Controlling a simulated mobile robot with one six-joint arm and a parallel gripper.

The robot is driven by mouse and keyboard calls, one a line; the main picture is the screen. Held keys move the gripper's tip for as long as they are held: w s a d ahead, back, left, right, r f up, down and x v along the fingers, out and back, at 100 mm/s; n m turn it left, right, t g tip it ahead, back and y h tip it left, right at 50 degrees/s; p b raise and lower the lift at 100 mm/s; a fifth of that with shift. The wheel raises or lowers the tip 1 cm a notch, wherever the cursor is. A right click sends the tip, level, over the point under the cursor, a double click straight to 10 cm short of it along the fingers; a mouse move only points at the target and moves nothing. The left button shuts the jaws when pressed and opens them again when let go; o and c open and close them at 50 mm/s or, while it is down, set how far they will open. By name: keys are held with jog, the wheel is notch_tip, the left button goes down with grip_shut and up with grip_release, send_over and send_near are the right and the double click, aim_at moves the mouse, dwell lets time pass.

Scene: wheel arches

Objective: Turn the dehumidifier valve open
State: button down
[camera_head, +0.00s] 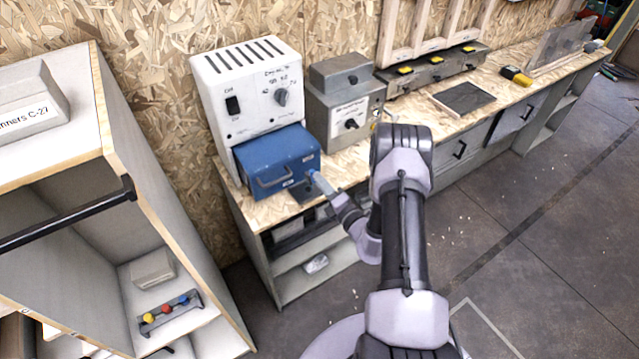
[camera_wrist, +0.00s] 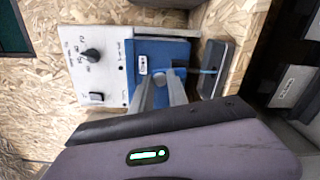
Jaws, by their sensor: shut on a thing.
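The dehumidifier (camera_head: 240,88) is a white box with a switch and a dial, standing on the bench at the left; it also shows in the wrist view (camera_wrist: 108,65). A blue tank (camera_head: 268,160) with a front handle sits at its lower front and shows in the wrist view (camera_wrist: 172,52). My gripper (camera_head: 316,177) reaches the tank's lower right front. In the wrist view its fingers (camera_wrist: 160,78) are closed around a small grey valve (camera_wrist: 158,73) on the tank's front. The fingers hide most of the valve, so its turn angle cannot be told.
A small dark tray (camera_head: 301,193) lies below the valve. A grey box with a dial (camera_head: 345,112) stands to the right of the dehumidifier. A shelf unit (camera_head: 105,190) stands at the left. The floor (camera_head: 540,240) at the right is clear.

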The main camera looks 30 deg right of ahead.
jog(key=shift+d+m, duration=0.2)
jog(key=shift+m, duration=0.4)
jog(key=c, duration=1.3)
grip_release()
jog(key=shift+d, duration=0.1)
jog(key=shift+s, duration=0.1)
jog(key=s, duration=0.5)
jog(key=s+p, duration=0.1)
jog(key=s, duration=0.5)
jog(key=s+p, duration=0.1)
jog(key=s, duration=0.5)
jog(key=shift+s+d, duration=0.1)
jog(key=shift+d, duration=0.15)
